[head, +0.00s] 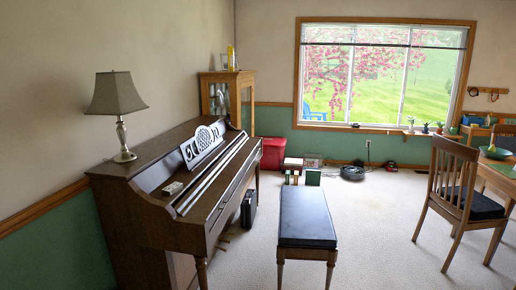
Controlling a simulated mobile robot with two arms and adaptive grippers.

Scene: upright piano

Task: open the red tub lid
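The red tub (274,153) stands on the carpet against the far wall, just past the piano's far end and beside the wooden cabinet. It is small and far off in the head view. Its lid (275,141) appears to lie on top, shut, but the detail is too small to be sure. Neither of my grippers shows in the head view.
The upright piano (180,195) runs along the left wall. A black-topped bench (306,216) stands in front of it. Boxes and books (293,165) sit near the tub. Carpet (385,225) is clear between bench and dining chair (450,190).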

